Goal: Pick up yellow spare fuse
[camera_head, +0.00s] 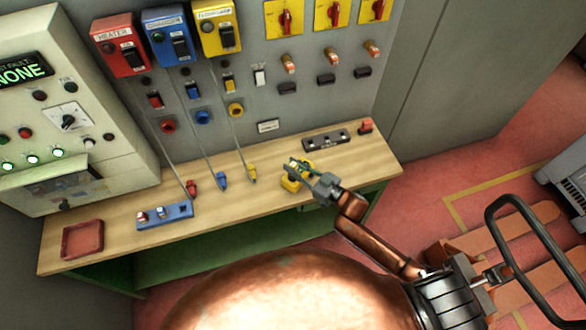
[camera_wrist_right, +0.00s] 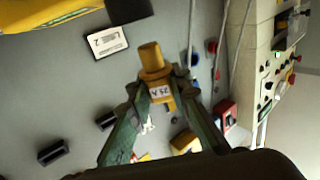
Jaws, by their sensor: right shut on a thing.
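The yellow fuse (camera_wrist_right: 152,62) is held between the two fingertips of my right gripper (camera_wrist_right: 158,88) in the wrist view. It has a knob-like end and a white label that seems to read 25 A. My left gripper is not in view.
The wooden bench (camera_head: 120,225) carries a blue holder (camera_head: 178,214), a red tray (camera_head: 82,240), a dark strip (camera_head: 327,139) and red, blue and yellow plugs (camera_head: 251,173) on cables. Red, blue and yellow boxes (camera_head: 215,27) hang on the wall behind. A control cabinet (camera_head: 75,90) stands left.

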